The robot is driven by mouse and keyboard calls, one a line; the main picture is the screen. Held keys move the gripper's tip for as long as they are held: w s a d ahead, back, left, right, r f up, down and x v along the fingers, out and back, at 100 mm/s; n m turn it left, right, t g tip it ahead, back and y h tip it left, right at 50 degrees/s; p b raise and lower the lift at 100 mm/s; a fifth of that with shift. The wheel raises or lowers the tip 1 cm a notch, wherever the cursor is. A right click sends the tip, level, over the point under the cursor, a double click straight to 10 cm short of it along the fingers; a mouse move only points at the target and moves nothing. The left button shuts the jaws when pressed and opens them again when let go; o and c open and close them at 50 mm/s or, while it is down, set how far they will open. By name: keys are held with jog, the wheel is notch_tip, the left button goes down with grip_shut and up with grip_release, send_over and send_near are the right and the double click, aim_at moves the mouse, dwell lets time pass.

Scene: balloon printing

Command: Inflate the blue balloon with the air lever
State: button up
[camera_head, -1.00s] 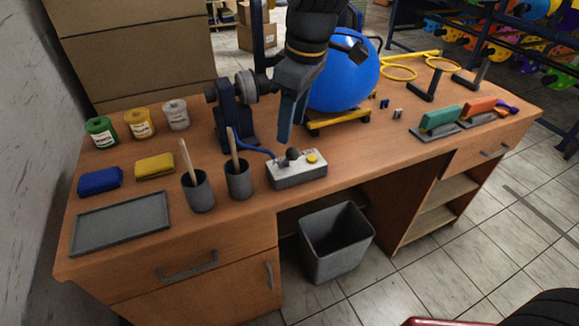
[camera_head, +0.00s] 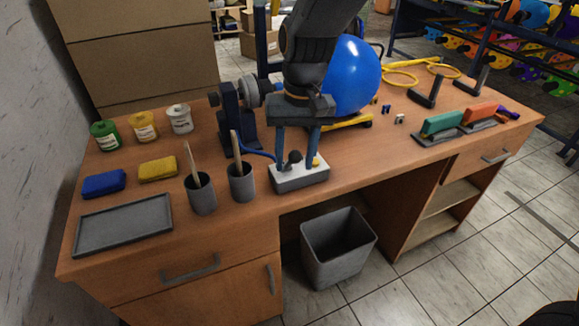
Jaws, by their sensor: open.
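The blue balloon (camera_head: 354,76) is large and round and sits over a yellow stand (camera_head: 346,122) on the desk, partly hidden behind my arm. The air lever box (camera_head: 300,179) is a pale grey block near the front edge, with a dark round lever knob (camera_head: 295,157) on top. A yellow button on the box is mostly hidden by a finger. My gripper (camera_head: 296,157) is open and points down over the box. Its two fingers stand to the left and right of the knob. I cannot tell whether they touch it.
A dark pump-like machine (camera_head: 237,117) with a blue hose stands just left of my gripper. Two grey cups (camera_head: 201,193) with sticks, a grey tray (camera_head: 124,225) and sponges lie left. Green and orange stamps (camera_head: 441,124) stand right. A bin (camera_head: 339,247) is below.

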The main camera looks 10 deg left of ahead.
jog(key=shift+s+a+f, duration=0.1)
jog(key=shift+f, duration=1.7)
